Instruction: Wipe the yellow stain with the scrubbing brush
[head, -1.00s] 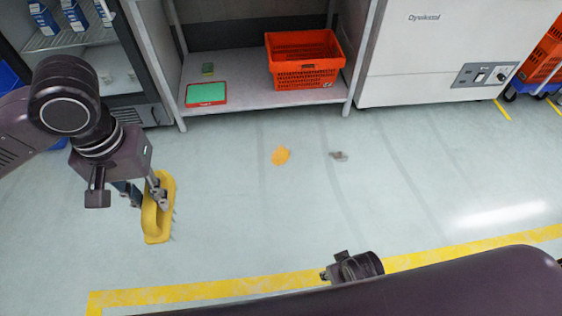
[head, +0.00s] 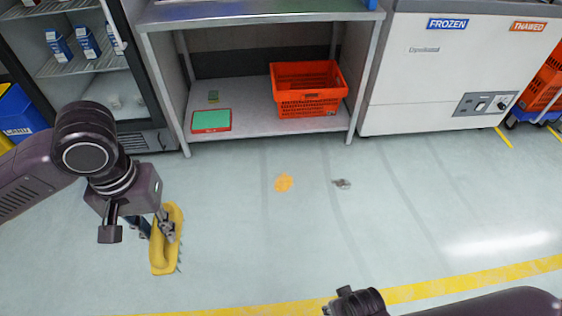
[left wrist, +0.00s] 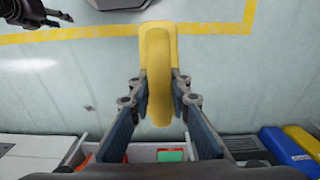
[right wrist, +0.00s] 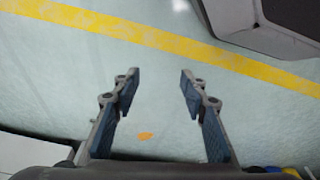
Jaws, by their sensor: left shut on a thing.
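The yellow scrubbing brush (head: 165,258) is held by my left gripper (head: 158,228) at the left in the head view. Its bristles point to the right there. In the left wrist view the brush (left wrist: 158,50) sits between the two fingers. The yellow-orange stain (head: 284,183) is on the floor, right of and farther off than the brush, apart from it. The stain also shows in the right wrist view (right wrist: 145,136). My right gripper (right wrist: 158,78) is open and empty; in the head view only part of it shows at the bottom edge.
A small grey-brown stain (head: 341,183) lies right of the yellow one. Behind stand a metal shelf (head: 255,112) with an orange tote (head: 308,92), a white freezer (head: 420,85) and an open-looking fridge at left. The floor between is clear.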

